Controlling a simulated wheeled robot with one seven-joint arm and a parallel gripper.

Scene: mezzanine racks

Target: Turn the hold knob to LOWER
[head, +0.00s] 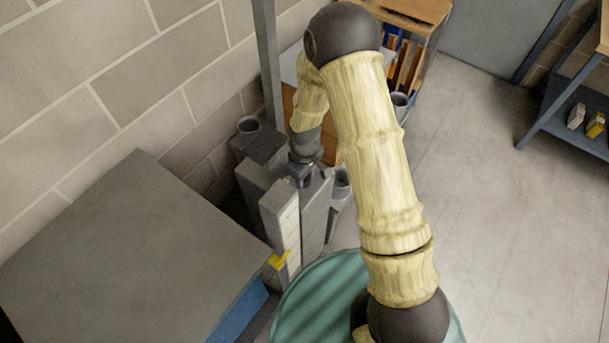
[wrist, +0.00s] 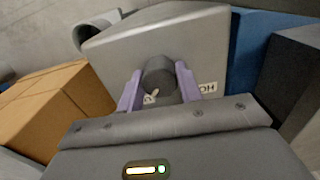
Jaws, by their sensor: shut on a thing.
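In the wrist view a dark round knob (wrist: 161,74) stands on the sloped grey face of a box (wrist: 190,45). My gripper (wrist: 158,88) has its two purple fingers on either side of the knob and is shut on it. A white label (wrist: 207,89) with dark letters lies right of the knob, upside down and only partly readable. Another label (wrist: 150,98) below the knob is mostly hidden by the knob and my gripper. In the head view my gripper (head: 302,178) is at the top of a grey box (head: 316,205); the knob cannot be made out there.
A grey-topped cabinet (head: 130,240) stands at the left against the block wall. A grey post (head: 267,70) rises behind the grey boxes. A cardboard box (wrist: 60,108) is at the left of the wrist view. The floor (head: 500,200) on the right is clear.

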